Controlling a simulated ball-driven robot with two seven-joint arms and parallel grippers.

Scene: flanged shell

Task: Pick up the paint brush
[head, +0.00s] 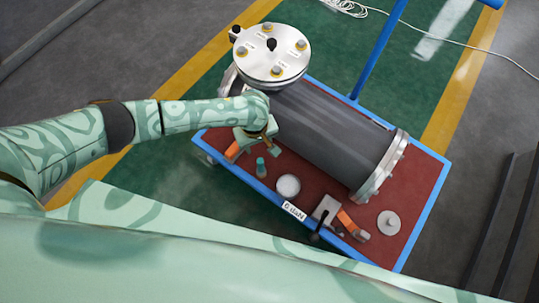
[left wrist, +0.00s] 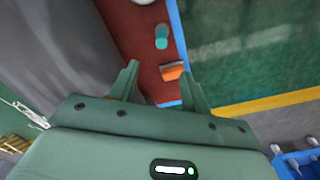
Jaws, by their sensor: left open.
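An orange piece, likely part of the paint brush (head: 234,151), lies on the red cart top near its left end. It also shows in the left wrist view (left wrist: 173,71), between and just beyond the fingertips. Its far shape is partly hidden by my gripper, so bristles and handle cannot be told apart. My left gripper (head: 257,148) is open and empty, over the cart beside the dark cylinder; in the left wrist view its fingers (left wrist: 161,68) point toward the orange piece. My right gripper is not in view.
A teal bottle (head: 261,168), a white round thing (head: 288,186), an orange-and-grey tool (head: 350,224) and a grey disc (head: 388,222) stand on the blue-edged cart (head: 418,195). A large flanged cylinder (head: 325,132) fills its back. A blue handle (head: 378,50) rises behind.

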